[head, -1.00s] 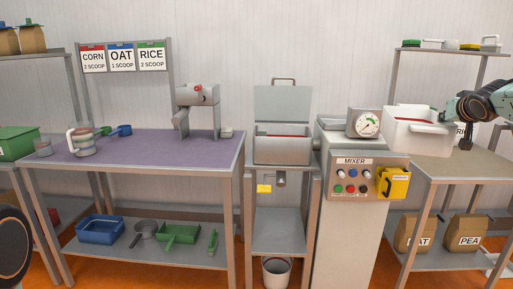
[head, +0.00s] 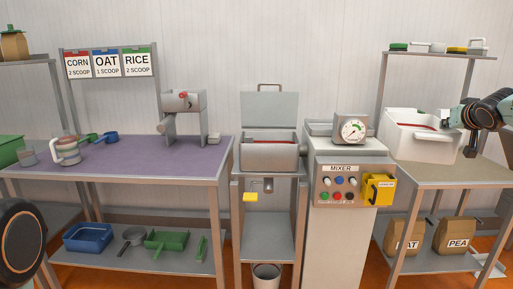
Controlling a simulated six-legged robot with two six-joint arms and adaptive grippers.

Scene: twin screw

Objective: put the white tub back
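The white tub (head: 418,146) is at the right, upright, over the tan-topped table (head: 470,173) beside the mixer. Something red shows inside near its rim. My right gripper (head: 460,120) comes in from the right and is at the tub's right rim, apparently shut on it; the fingertips are small and partly hidden. I cannot tell whether the tub's base touches the table top. My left gripper is out of view; only a dark round part of my body shows at the lower left.
The mixer (head: 342,167) with its gauge and yellow box stands just left of the tub. A shelf (head: 440,54) with small items is above and behind it. Paper bags (head: 453,237) stand on the lower shelf. The tan top right of the tub looks mostly clear.

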